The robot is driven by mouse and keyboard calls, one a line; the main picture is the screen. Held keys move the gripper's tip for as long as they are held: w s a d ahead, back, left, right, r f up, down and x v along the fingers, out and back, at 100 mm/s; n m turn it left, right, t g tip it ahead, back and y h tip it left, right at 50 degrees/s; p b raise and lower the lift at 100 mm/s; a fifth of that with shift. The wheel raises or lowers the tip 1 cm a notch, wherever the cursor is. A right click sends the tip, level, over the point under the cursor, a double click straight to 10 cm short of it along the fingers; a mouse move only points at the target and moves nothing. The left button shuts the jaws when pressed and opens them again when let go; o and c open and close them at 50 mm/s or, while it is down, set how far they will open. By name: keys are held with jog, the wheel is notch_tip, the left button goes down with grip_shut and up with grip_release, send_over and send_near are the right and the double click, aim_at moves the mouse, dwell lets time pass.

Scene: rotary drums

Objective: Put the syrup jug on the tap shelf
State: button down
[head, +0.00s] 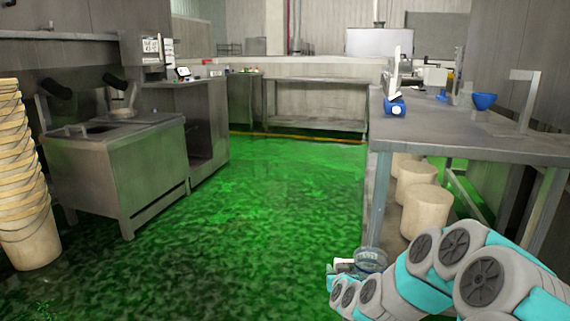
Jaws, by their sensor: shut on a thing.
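My gripper (345,268) is at the lower right, low over the green floor and left of the workbench leg. It is shut on a small, round, grey, glassy vessel, which I take as the syrup jug (371,259). My arm hides its lower part, and its handle and spout cannot be made out. I cannot tell which surface is the tap shelf.
A metal workbench (455,140) stands at the right, with a blue funnel (484,101) on it and pale buckets (424,213) below. A metal fryer-like unit (120,165) and stacked buckets (22,180) stand left. A low table (318,84) is at the back. The middle floor is clear.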

jog(key=shift+d+r+p, duration=0.1)
jog(key=shift+r+p, duration=0.85)
jog(key=shift+r, duration=0.25)
